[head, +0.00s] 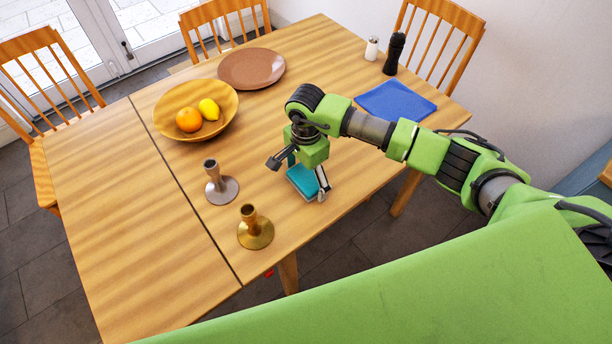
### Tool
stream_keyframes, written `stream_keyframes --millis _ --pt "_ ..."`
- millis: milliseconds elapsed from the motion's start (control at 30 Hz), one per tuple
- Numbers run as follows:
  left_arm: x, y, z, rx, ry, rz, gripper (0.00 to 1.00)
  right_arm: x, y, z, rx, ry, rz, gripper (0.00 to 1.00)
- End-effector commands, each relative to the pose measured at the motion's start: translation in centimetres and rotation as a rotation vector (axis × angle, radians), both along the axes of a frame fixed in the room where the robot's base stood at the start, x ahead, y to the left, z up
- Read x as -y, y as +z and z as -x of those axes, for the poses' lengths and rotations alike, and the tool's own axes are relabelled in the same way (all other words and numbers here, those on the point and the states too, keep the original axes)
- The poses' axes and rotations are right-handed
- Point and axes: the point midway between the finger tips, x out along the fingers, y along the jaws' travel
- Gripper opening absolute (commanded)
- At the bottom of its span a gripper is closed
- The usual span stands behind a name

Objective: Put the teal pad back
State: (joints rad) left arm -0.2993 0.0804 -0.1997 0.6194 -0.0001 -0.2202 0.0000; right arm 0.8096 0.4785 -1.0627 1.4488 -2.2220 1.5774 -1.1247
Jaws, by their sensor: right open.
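The teal pad (302,181) lies near the front edge of the wooden table (110,230), with a pale layer showing at its lower side. My right gripper (298,178) is open just over the pad, one finger at its right side and the other toward its upper left. Parts of the pad are hidden by the gripper, and I cannot tell whether the fingers touch it. My left gripper is not in view.
A silver candlestick (217,184) and a brass candlestick (255,230) stand left of the pad. A wooden bowl (222,122) with an orange and a lemon, a brown plate (252,67), a blue cloth (396,102), a white shaker (371,48) and a black mill (394,53) are farther back.

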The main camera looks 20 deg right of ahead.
Motion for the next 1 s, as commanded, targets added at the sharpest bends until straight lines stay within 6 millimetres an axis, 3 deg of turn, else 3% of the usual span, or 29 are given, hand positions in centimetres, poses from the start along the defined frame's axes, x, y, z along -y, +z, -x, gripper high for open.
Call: stream_keyframes --millis 600,1000 --pt "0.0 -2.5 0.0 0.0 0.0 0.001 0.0 0.0 11.0 -0.3 0.003 0.0 0.0 0.86" --pt "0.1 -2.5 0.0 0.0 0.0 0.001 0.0 0.1 12.2 -0.2 0.0 0.0 0.0 0.86"
